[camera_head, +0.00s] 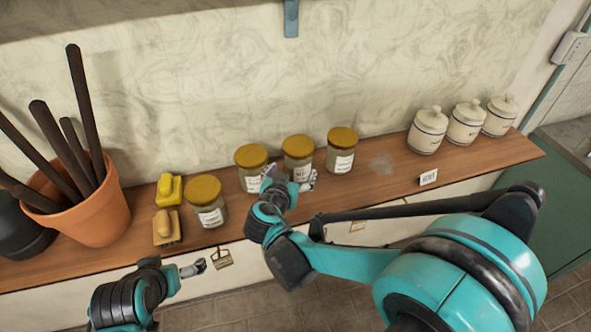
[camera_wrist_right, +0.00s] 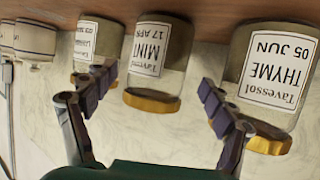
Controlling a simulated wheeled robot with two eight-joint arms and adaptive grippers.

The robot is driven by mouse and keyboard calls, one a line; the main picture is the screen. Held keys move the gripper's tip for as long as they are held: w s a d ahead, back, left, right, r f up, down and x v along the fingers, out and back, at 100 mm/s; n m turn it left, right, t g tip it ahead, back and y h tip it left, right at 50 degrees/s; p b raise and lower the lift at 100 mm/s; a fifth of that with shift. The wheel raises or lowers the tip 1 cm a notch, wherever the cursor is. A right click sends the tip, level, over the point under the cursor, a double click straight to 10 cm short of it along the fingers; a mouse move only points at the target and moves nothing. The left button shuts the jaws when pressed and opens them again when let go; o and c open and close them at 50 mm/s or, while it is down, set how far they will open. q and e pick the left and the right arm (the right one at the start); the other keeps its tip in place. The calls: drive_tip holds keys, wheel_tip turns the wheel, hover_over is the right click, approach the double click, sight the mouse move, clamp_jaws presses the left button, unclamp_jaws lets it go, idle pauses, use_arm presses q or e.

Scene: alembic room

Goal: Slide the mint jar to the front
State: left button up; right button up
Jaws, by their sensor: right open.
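The mint jar (camera_head: 299,150), glass with a gold lid, stands in the row of jars on the wooden shelf (camera_head: 380,195). In the right wrist view, which is upside down, its MINT label reads clearly (camera_wrist_right: 148,50). My right gripper (camera_head: 291,182) is open and empty in front of it. In the wrist view the fingers (camera_wrist_right: 155,100) are spread to either side of the mint jar; whether they touch it I cannot tell. My left gripper (camera_head: 200,267) hangs low in front of the shelf edge; its jaw state is unclear.
The thyme jar (camera_wrist_right: 275,75) stands left of the mint jar in the head view, another jar (camera_head: 341,150) close on its right. Farther left are a fourth jar (camera_head: 207,205), brushes (camera_head: 168,190) and a terracotta pot (camera_head: 90,215). White canisters (camera_head: 466,124) and a small card (camera_head: 428,178) are at right.

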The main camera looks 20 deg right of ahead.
drive_tip(key=b+x, duration=0.1)
drive_tip(key=x, duration=0.6)
drive_tip(key=c, duration=1.2)
drive_tip(key=shift+s, duration=0.2)
drive_tip(key=shift+s+d, duration=0.1)
drive_tip(key=shift+s, duration=3.95)
drive_tip(key=o, duration=1.5)
